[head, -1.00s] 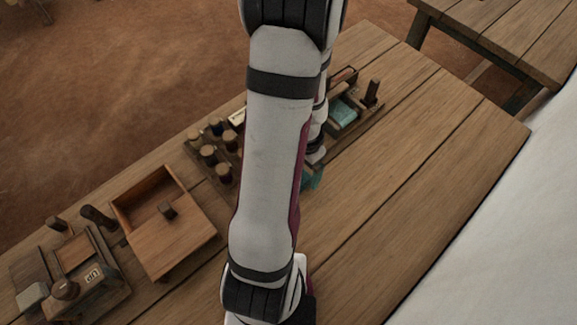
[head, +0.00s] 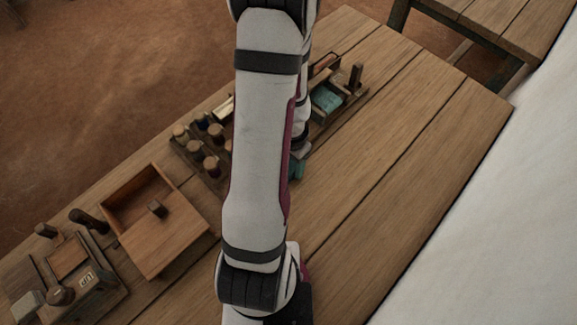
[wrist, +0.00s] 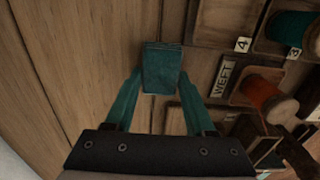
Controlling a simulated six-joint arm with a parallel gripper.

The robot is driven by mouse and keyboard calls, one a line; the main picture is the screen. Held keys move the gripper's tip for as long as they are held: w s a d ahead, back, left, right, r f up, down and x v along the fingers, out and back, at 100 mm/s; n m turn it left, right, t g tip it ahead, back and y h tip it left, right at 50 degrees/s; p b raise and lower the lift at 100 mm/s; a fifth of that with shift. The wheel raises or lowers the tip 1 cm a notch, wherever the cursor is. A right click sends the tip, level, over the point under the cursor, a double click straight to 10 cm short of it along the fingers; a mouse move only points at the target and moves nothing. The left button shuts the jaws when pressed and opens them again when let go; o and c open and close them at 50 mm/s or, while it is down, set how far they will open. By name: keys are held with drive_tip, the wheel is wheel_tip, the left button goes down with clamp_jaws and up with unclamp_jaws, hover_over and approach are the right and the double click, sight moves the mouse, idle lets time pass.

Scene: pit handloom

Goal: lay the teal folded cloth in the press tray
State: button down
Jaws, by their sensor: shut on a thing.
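The teal folded cloth (wrist: 162,62) is a small flat block between my fingertips in the wrist view. My gripper (wrist: 160,80) has teal fingers and is shut on it, above bare bench planks. In the head view my arm hides most of the gripper; only a teal bit (head: 296,168) shows beside the arm, and I cannot tell finger from cloth. A wooden tray (head: 345,112) with an upright post and a teal piece (head: 325,99) inside stands beyond the gripper; I cannot tell whether it is the press tray.
A rack of spools (head: 210,163) stands left of my arm; the wrist view shows its WEFT label (wrist: 222,76) just right of the cloth. An open wooden box (head: 165,240) and a tray with an UP block (head: 88,280) are at lower left. The bench's right side is clear.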

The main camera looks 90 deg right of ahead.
drive_tip(key=shift+r, duration=2)
drive_tip(key=s+a+r, duration=0.7)
drive_tip(key=s+a, duration=0.1)
drive_tip(key=s, duration=0.1)
drive_tip(key=w+d+r+n, duration=0.2)
drive_tip(key=w+d+n, duration=0.15)
drive_tip(key=w, duration=0.45)
drive_tip(key=w+d+r+n, duration=0.25)
drive_tip(key=w+n, duration=0.25)
drive_tip(key=w, duration=0.4)
drive_tip(key=w+d+r+n, duration=0.2)
drive_tip(key=w+d+n, duration=0.15)
drive_tip(key=w, duration=0.45)
drive_tip(key=w+a+r+n, duration=0.4)
drive_tip(key=w+a+n, duration=0.2)
drive_tip(key=w+a, duration=0.6)
drive_tip(key=w+a+r+n, duration=0.3)
drive_tip(key=w+a+n, duration=0.3)
drive_tip(key=w+a, duration=0.6)
drive_tip(key=m, duration=0.5)
hover_over(66, 254)
wheel_tip(66, 254, down, 11)
drive_tip(key=shift+m, duration=0.5)
wheel_tip(66, 254, down, 12)
drive_tip(key=shift+r, duration=0.25)
